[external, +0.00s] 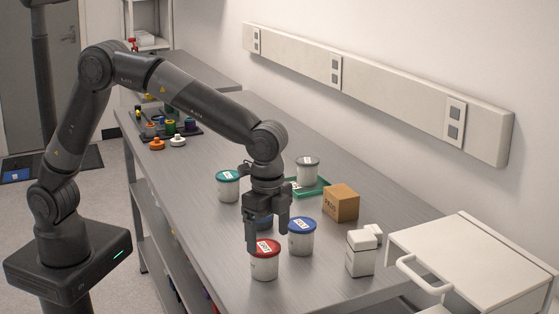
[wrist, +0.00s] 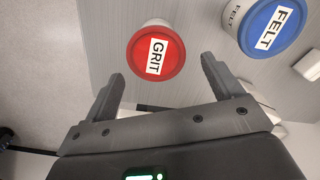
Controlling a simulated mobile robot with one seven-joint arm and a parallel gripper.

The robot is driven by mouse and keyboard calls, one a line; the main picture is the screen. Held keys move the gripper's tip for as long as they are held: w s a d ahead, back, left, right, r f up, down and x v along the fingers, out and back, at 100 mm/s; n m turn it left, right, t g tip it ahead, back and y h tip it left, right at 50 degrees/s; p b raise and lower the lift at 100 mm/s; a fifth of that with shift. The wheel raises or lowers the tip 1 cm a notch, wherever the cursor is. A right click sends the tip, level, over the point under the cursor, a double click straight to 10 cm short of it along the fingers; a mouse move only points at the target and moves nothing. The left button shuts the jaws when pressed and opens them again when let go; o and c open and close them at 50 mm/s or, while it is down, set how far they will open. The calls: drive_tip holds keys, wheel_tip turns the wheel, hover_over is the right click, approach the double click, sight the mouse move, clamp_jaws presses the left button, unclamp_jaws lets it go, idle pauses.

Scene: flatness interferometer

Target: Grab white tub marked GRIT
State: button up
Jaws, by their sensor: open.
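The white tub marked GRIT (external: 264,264) has a red lid and stands upright near the front edge of the grey bench. In the wrist view its red lid (wrist: 172,50) lies just beyond and between my fingertips, with the GRIT label facing up. My gripper (external: 267,240) is open and empty, pointing down above and slightly behind the tub in the external view. In the wrist view my gripper (wrist: 161,70) has its two fingers spread wide, with no visible contact with the tub.
A blue-lidded tub marked FELT (wrist: 268,30) stands close by, right of GRIT in the external view (external: 301,240). Another blue item is partly hidden behind my gripper. A teal-lidded tub (external: 228,188), cardboard box (external: 341,204), green tray (external: 318,188) and white container (external: 360,256) stand around.

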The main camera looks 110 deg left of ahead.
sight(266, 243)
drive_tip(key=f, duration=0.6)
drive_tip(key=shift+s+f, duration=0.3)
drive_tip(key=shift+f, duration=0.05)
drive_tip(key=c, duration=1.1)
